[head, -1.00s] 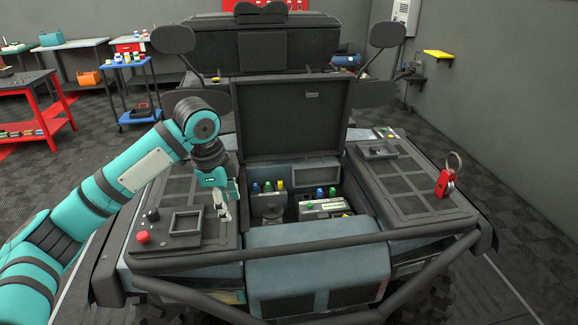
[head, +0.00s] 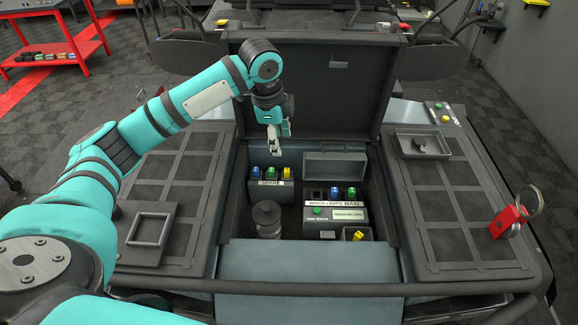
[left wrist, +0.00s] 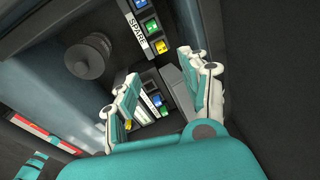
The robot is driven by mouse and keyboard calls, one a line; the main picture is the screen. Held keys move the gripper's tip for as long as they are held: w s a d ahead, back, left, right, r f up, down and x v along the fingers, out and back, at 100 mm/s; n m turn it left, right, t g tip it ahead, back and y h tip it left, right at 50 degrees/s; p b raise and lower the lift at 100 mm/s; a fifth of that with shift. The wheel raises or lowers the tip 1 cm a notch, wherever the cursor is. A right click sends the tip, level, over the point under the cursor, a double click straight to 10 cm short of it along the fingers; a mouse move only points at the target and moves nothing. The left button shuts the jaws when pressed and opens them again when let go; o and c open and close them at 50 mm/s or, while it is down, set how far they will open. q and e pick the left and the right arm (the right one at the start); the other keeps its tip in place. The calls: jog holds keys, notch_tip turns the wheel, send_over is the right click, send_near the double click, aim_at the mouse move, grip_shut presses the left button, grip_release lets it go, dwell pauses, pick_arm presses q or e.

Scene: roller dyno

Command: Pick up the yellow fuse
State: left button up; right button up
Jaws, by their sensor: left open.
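A yellow fuse (head: 287,172) stands at the right end of the SPARE block (head: 268,196), beside a green and a blue fuse. It also shows in the left wrist view (left wrist: 160,47). Another yellow piece (head: 358,236) sits in a small holder low at the right of the open bay. My left gripper (head: 275,150) is open above and just behind the SPARE block, apart from the fuses. In the left wrist view its two fingers (left wrist: 165,88) are spread wide with nothing held. My right gripper is not in view.
The MAIN box (head: 345,214) with a blue and a green fuse stands right of the SPARE block. A dark round canister (head: 267,216) stands in front of that block. The raised lid (head: 320,90) rises behind the bay. A red tag with a ring (head: 508,221) lies on the right deck.

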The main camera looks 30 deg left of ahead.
pick_arm(q)
send_over(287, 170)
jog(key=s, duration=0.1)
jog(key=f, duration=0.4)
jog(key=f+p, duration=0.1)
jog(key=f, duration=0.2)
jog(key=shift+a, duration=0.25)
jog(key=shift+f, duration=0.55)
jog(key=f, duration=0.1)
jog(key=f+p, duration=0.1)
jog(key=f, duration=0.2)
jog(key=shift+w+d+f, duration=0.15)
jog(key=shift+w+d, duration=0.1)
jog(key=shift+w, duration=0.15)
jog(key=shift+c, duration=0.3)
jog(key=c, duration=0.8)
